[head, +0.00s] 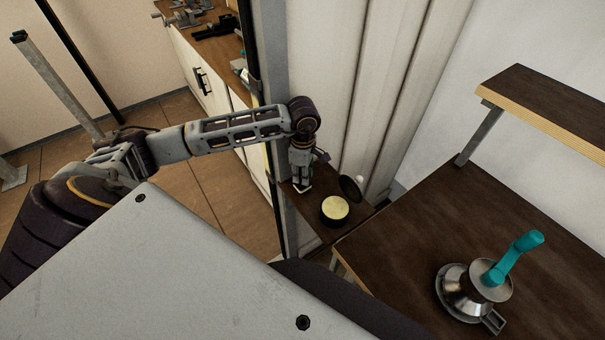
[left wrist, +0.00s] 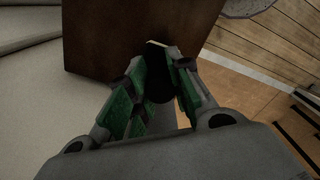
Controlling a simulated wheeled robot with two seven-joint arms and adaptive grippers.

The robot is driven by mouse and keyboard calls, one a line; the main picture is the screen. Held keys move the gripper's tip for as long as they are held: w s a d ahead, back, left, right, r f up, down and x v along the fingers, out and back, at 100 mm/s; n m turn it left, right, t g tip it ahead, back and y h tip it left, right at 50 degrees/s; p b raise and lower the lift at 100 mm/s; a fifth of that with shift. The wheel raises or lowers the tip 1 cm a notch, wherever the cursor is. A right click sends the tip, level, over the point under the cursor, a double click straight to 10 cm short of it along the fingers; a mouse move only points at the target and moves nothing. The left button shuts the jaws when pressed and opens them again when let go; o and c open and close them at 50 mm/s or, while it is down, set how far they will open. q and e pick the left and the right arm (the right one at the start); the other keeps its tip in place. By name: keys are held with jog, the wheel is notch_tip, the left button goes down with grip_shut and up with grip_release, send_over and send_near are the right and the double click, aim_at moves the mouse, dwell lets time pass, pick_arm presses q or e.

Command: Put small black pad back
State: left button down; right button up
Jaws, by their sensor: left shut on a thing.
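My left gripper (head: 302,187) points down over the small dark brown shelf beside the grey post. It is shut on a small black thing (left wrist: 158,60), which I take to be the small black pad. In the left wrist view that thing shows as a dark shape between the green-padded fingertips (left wrist: 165,65); its outline is partly hidden and too dark to make out well. In the head view I cannot make out the pad apart from the fingers. My right gripper is not in view.
A round black tin with a pale yellow top (head: 335,209) sits on the small shelf, right of my left gripper. A dark round disc (head: 351,188) stands tilted behind it. A teal-handled metal tool (head: 490,280) stands on the brown worktop (head: 420,235). A raised shelf (head: 550,100) is at right.

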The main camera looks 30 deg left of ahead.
pick_arm(q)
jog(key=shift+f, duration=0.4)
jog(key=shift+f, duration=0.1)
jog(key=c, duration=1.3)
grip_release()
jog(key=shift+r, duration=0.3)
notch_tip(320, 180, up, 9)
jog(key=shift+r+b, duration=0.15)
jog(key=shift+b, duration=1)
jog(key=shift+r, duration=1.2)
